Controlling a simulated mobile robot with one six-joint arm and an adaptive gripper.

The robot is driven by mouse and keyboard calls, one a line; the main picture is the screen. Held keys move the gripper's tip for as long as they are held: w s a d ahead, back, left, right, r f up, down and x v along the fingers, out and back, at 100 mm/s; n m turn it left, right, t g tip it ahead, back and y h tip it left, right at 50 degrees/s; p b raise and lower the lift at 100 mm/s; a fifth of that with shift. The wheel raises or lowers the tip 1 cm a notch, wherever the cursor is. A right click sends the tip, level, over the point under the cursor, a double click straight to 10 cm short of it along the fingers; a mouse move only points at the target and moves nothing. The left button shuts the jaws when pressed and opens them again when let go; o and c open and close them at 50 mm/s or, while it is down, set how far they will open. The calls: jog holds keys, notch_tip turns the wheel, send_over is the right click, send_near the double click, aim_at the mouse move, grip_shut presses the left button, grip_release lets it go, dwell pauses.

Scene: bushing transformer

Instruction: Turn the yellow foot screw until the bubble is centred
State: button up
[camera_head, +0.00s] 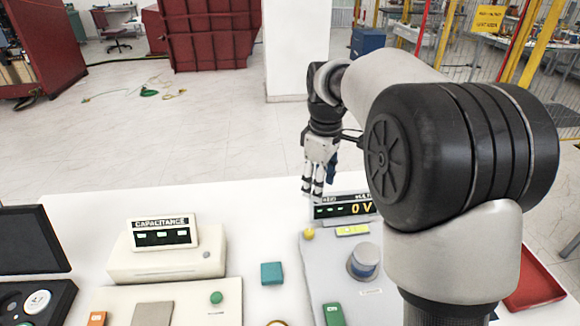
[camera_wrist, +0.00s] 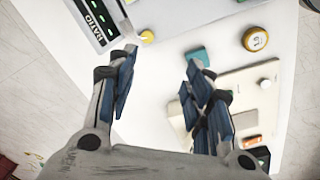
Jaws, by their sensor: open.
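The yellow foot screw (camera_head: 309,234) is a small round knob at the back left corner of a light grey instrument base (camera_head: 320,272). It also shows in the wrist view (camera_wrist: 147,36), beyond my fingertips and closer to the left finger. A yellow-green strip (camera_head: 352,230), which looks like the level vial, lies right of the screw; its bubble is too small to make out. My gripper (camera_head: 313,192) points down, open and empty, above and behind the screw, apart from it. In the wrist view my fingers (camera_wrist: 160,68) are spread with nothing between them.
A blue-grey cylinder (camera_head: 364,261) stands on the base. Left are a teal block (camera_head: 272,273), a capacitance box (camera_head: 165,265) and a beige panel (camera_head: 190,300).

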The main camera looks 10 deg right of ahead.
aim_at(309, 231)
jog(key=w+f+n+b, duration=0.1)
jog(key=f, duration=0.7)
jog(key=w+f+b, duration=0.2)
jog(key=f, duration=0.5)
jog(key=w+f+n+b, duration=0.1)
jog(key=w+f, duration=0.1)
jog(key=f, duration=0.6)
jog(key=shift+w+a+f+n+g, duration=0.15)
jog(key=shift+w+f+n+g, duration=0.15)
jog(key=shift+f+g, duration=0.1)
jog(key=shift+c, duration=0.3)
jog(key=c, duration=1)
jog(key=shift+r, duration=0.1)
